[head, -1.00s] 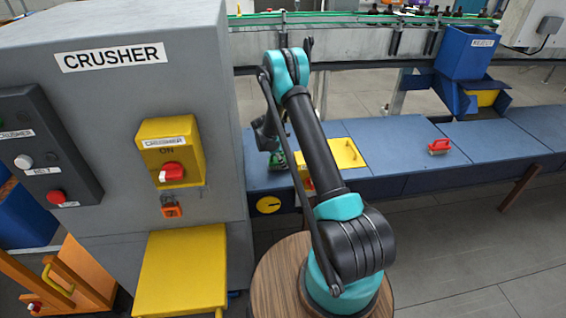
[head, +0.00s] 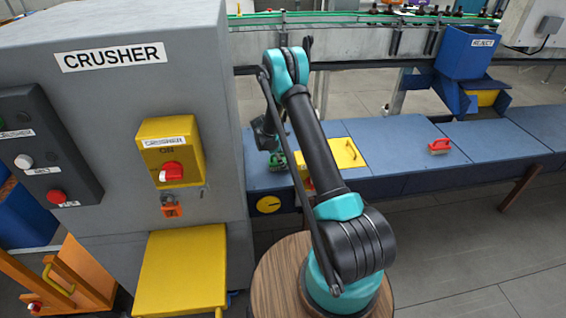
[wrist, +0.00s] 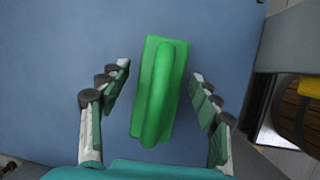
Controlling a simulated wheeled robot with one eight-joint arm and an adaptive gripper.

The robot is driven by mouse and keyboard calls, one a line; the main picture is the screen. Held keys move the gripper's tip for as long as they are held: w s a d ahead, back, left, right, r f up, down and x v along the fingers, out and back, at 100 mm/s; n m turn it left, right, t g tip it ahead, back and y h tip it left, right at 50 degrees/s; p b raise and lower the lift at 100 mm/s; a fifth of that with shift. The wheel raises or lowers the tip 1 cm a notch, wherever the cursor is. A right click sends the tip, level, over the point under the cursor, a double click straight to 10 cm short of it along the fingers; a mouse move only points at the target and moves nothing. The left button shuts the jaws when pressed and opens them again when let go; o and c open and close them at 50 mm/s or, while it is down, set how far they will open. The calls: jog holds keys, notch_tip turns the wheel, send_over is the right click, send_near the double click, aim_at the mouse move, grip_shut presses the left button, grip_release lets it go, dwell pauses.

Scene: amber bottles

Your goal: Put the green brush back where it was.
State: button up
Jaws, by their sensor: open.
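The green brush (wrist: 158,90) lies on the blue bench top (wrist: 60,60), its handle facing the camera in the wrist view. My gripper (wrist: 161,80) is open, with one finger on each side of the brush and a gap on both sides. In the head view my gripper (head: 277,160) is low over the left end of the blue bench, beside the crusher. The brush is mostly hidden behind my gripper and arm there. Whether the fingers reach down to the bench top, I cannot tell.
The grey crusher (head: 90,110) stands close to the left of my gripper. A yellow hatch (head: 346,154) is just right of my arm. A red brush (head: 439,146) lies farther right on the bench. The blue reject bin (head: 468,55) is at the back right.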

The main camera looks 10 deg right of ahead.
aim_at(274, 163)
jog(key=v, duration=1.1)
jog(key=s+d+r+m+y, duration=0.1)
jog(key=s+d+r+m, duration=0.35)
jog(key=s+r, duration=0.5)
jog(key=s+d+r+m+t+y, duration=0.1)
jog(key=s+d+r+m+y, duration=0.1)
jog(key=s+r+m, duration=0.6)
jog(key=s+f+m+t+y, duration=0.1)
jog(key=s+m, duration=0.4)
jog(key=s, duration=1.8)
jog(key=shift+d+f+t, duration=0.4)
jog(key=shift+f+t, duration=0.05)
jog(key=shift+t, duration=0.15)
jog(key=shift+s+a, duration=0.1)
jog(key=shift+s, duration=0.1)
